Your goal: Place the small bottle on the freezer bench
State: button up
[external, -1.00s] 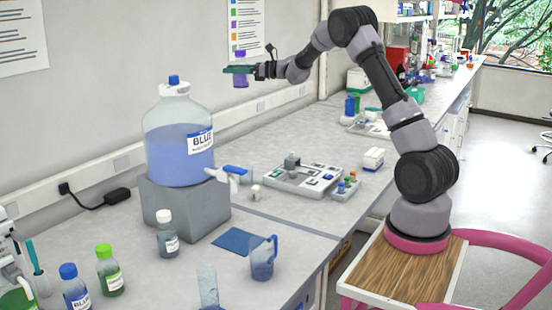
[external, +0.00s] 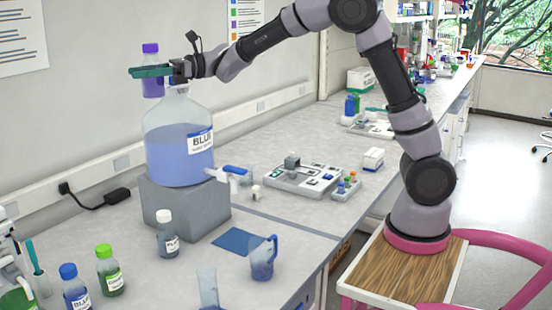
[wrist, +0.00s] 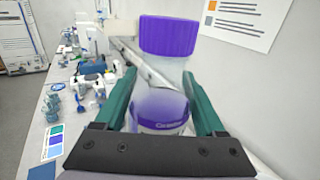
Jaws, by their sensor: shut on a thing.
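The small bottle has a purple cap and clear body (external: 152,84), with a purple label and cap filling the middle of the wrist view (wrist: 165,85). My gripper (external: 150,71) is shut on it, with green fingers on both sides of its body. The bottle is upright in the air, close to the wall and above the level of the big blue carboy's shoulder. Which part of the benches is the freezer bench I cannot tell from these frames.
The big carboy of blue liquid (external: 180,140) stands on a grey block (external: 185,208) just below my gripper. Small bottles with white (external: 167,234), green (external: 110,270) and blue (external: 75,287) caps and a blue jug (external: 262,258) stand on the near bench.

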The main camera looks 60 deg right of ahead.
jog(key=s+a+f, duration=0.3)
jog(key=a+f, duration=0.9)
jog(key=f, duration=0.3)
jog(key=s+f, duration=0.1)
jog(key=f, duration=0.8)
jog(key=s+a+f+m+t+h, duration=0.1)
jog(key=f, duration=0.9)
jog(key=s+a+f+t, duration=0.1)
jog(key=f, duration=0.9)
jog(key=shift+a+f, duration=0.15)
jog(key=shift+a, duration=0.05)
jog(key=o, duration=1.5)
jog(key=shift+f, duration=0.1)
jog(key=shift+o, duration=0.2)
